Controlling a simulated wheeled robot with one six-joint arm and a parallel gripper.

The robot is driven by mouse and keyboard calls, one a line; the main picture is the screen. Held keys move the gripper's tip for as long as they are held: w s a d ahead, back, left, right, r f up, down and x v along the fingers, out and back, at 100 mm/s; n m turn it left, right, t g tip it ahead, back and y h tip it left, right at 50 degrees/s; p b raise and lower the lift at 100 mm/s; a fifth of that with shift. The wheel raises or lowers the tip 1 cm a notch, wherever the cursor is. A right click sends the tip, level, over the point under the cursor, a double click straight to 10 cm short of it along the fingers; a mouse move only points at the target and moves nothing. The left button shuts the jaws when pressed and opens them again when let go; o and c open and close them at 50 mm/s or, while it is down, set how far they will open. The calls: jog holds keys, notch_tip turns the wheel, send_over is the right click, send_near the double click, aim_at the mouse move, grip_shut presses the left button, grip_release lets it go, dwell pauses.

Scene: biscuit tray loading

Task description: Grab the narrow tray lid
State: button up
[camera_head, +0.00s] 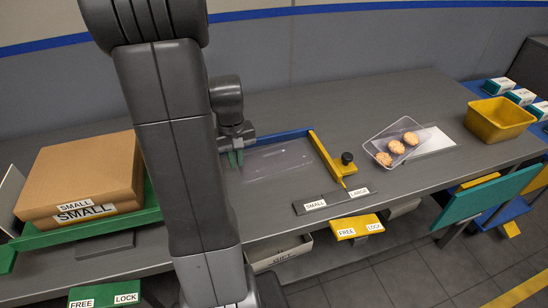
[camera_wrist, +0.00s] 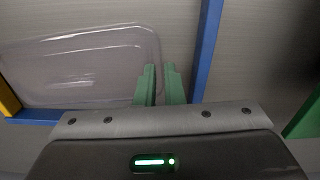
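A clear, shallow plastic piece that looks like the tray lid (camera_head: 278,160) lies flat on the grey bench inside a blue and yellow corner guide. It fills the left of the wrist view (camera_wrist: 80,65). My gripper (camera_head: 236,158) points down at the lid's left end in the head view. In the wrist view its two green fingers (camera_wrist: 160,70) stand a small gap apart at the lid's rounded end. That edge runs up to the gap; whether the fingers touch it I cannot tell. A clear tray (camera_head: 381,140) holding three biscuits sits to the right.
A SMALL/LARGE label bar (camera_head: 335,200) lies in front. Cardboard (camera_head: 85,175) is at left, a yellow bin (camera_head: 500,118) at right.

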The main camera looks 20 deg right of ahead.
aim_at(237, 173)
notch_tip(237, 173, down, 4)
jog(key=shift+w+r, duration=0.1)
jog(key=shift+r, duration=0.05)
grip_shut()
jog(key=shift+r, duration=0.1)
